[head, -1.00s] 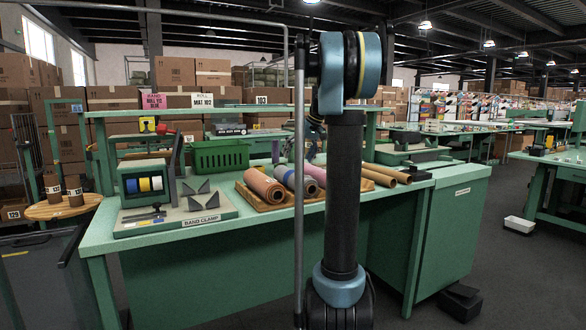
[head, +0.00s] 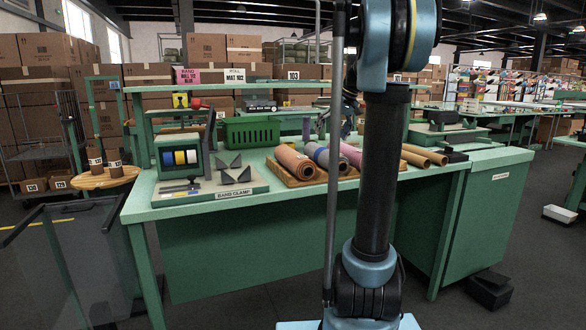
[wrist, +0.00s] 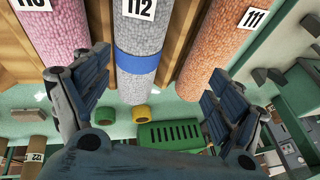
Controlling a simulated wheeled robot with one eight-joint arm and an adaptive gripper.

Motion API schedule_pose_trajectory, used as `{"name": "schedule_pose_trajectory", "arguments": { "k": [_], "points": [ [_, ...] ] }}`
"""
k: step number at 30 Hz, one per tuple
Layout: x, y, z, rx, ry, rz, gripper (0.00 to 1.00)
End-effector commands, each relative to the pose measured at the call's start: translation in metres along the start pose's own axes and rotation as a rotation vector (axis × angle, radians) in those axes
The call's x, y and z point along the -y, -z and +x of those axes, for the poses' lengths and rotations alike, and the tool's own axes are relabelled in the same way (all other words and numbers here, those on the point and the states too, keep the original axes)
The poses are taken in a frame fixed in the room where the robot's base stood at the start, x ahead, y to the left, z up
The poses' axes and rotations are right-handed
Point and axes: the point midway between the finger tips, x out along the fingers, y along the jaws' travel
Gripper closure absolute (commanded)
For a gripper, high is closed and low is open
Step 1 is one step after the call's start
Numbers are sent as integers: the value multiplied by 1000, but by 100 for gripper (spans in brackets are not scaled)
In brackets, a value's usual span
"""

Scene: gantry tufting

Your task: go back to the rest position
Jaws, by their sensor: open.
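My gripper (wrist: 158,75) is open in the wrist view, with its two dark ribbed fingers apart and nothing between them. Beyond the fingers lies a grey roll marked 112 (wrist: 137,88) with a blue band around it. An orange roll marked 111 (wrist: 205,57) lies to its right and a pink roll (wrist: 67,25) to its left. In the head view the orange roll (head: 293,163) and the grey roll (head: 321,155) lie in a wooden tray (head: 291,179) on the green bench.
The green bench (head: 230,210) also carries a band clamp station (head: 180,160), a green crate (head: 251,132) and brown tubes (head: 425,154) right of the tray. A round wooden stand (head: 104,178) is at the left. Open floor shows right of the bench.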

Motion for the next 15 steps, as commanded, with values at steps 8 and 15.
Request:
{"name": "schedule_pose_trajectory", "arguments": {
  "k": [8,15],
  "points": [
    [35,-93,16,44,-57,39,13],
    [54,-172,36,74,-108,71,13]
  ]
}}
